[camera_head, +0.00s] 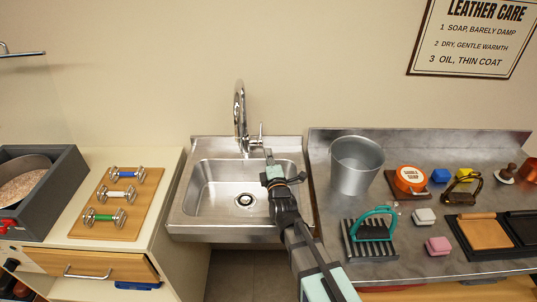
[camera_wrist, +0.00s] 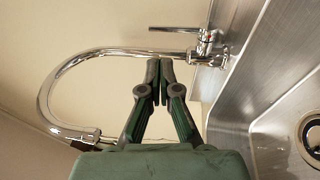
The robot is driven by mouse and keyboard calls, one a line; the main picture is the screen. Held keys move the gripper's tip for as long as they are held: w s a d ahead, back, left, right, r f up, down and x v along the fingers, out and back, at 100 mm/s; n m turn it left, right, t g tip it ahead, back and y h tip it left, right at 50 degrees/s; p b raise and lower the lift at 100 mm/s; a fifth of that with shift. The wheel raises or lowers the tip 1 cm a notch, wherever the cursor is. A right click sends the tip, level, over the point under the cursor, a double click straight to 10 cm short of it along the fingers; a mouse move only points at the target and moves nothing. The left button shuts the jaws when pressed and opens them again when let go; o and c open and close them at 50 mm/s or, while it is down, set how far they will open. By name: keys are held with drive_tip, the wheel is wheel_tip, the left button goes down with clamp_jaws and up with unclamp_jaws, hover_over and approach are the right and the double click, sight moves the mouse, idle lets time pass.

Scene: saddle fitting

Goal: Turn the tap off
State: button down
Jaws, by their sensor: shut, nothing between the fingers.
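The tap (camera_head: 240,117) is a chrome gooseneck at the back of the steel sink (camera_head: 180,224). Its lever handle (camera_head: 261,131) is on the right side of the tap base. In the wrist view the spout (camera_wrist: 50,91) curves to the left, and the lever (camera_wrist: 174,29) is a thin rod pointing left from the valve body (camera_wrist: 207,46). My gripper (camera_head: 268,155) is over the back right of the basin, just in front of the tap. Its fingertips (camera_wrist: 160,64) are together and empty, overlapping the tap's neck in the wrist view; contact cannot be told.
A metal bucket (camera_head: 357,166) stands right of the sink on the steel bench (camera_head: 400,268), with a teal stirrup (camera_head: 374,225) on a rack and several leather-care items.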

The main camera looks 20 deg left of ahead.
sight(261, 127)
drive_tip(key=p+x, duration=0.4)
drive_tip(key=x, duration=0.7)
drive_tip(key=shift+w+a+p, duration=0.1)
drive_tip(key=shift+w+p, duration=0.15)
drive_tip(key=shift+p, duration=0.05)
